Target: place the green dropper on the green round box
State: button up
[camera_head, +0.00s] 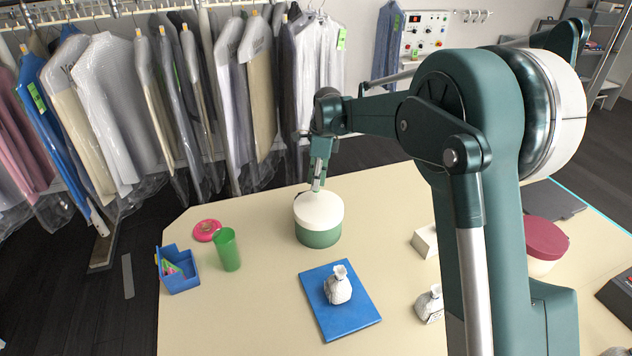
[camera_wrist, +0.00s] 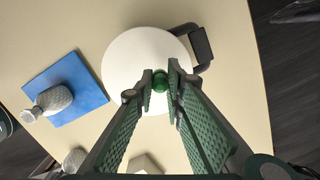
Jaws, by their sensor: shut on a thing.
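The green round box (camera_head: 318,236) has a white lid (camera_head: 319,209) and stands on the table; the lid also fills the middle of the wrist view (camera_wrist: 125,62). My gripper (camera_head: 316,184) points down over this lid. In the wrist view its fingertips (camera_wrist: 161,84) are closed around the green dropper (camera_wrist: 161,79), which shows as a small round green top against the lid. I cannot tell whether the dropper touches the lid. In the head view the dropper is too small or hidden to make out.
A white vase (camera_head: 338,287) stands on a blue book (camera_head: 341,315). A green cup (camera_head: 228,250), pink ring (camera_head: 207,230) and blue organizer (camera_head: 179,270) are left. Another vase (camera_head: 430,304), a white block (camera_head: 425,241) and a red-lidded box (camera_head: 545,240) are right. Hanging garments (camera_head: 240,90) stand behind.

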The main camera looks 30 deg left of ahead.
jog(key=shift+f, duration=0.1)
jog(key=o, duration=0.7)
notch_tip(320, 180, up, 12)
jog(key=d, duration=0.1)
jog(key=shift+w+d+b, duration=0.2)
jog(key=shift+w+b, duration=0.05)
jog(key=shift+b, duration=0.05)
dwell(0.4)
dwell(0.5)
jog(key=shift+d, duration=0.1)
